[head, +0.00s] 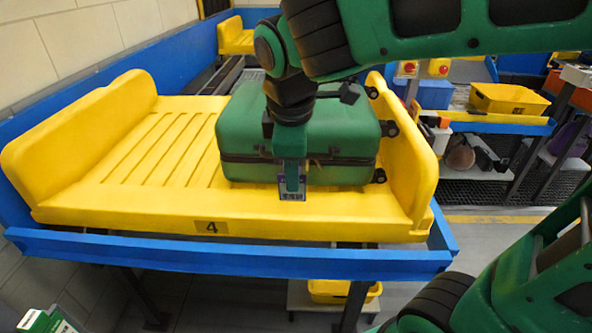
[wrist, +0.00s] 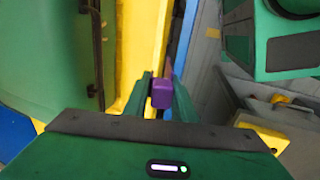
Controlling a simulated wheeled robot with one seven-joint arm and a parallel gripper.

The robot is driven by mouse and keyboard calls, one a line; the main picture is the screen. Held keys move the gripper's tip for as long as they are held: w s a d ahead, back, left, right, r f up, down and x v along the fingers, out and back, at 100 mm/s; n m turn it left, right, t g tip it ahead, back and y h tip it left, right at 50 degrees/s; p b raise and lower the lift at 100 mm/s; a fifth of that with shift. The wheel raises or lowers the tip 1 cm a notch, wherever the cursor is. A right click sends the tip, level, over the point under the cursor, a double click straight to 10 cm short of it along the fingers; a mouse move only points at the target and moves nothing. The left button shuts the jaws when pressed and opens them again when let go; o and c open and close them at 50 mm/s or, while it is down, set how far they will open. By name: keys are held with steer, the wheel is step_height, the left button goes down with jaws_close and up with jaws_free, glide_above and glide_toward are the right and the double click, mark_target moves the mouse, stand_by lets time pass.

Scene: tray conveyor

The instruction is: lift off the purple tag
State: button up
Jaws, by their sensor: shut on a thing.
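A green suitcase (head: 235,130) lies at the right end of a yellow tray (head: 130,190) marked 4; it also fills the left of the wrist view (wrist: 50,60). My gripper (head: 291,178) points down at the suitcase's near side. In the wrist view its two green fingers (wrist: 163,97) are closed on the purple tag (wrist: 162,93), which sits between their tips. In the head view the fingers mostly cover the tag; a small printed face with a purple edge (head: 292,196) shows at their lower end. Whether the tag still touches the suitcase I cannot tell.
The tray has raised yellow ends and sits behind a blue rail (head: 230,255). A second yellow tray (head: 235,38) stands at the back. At the right are a yellow bin (head: 510,98) and red buttons (head: 408,68). The tray's left half is clear.

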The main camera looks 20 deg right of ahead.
steer(key=shift+r, duration=3.05)
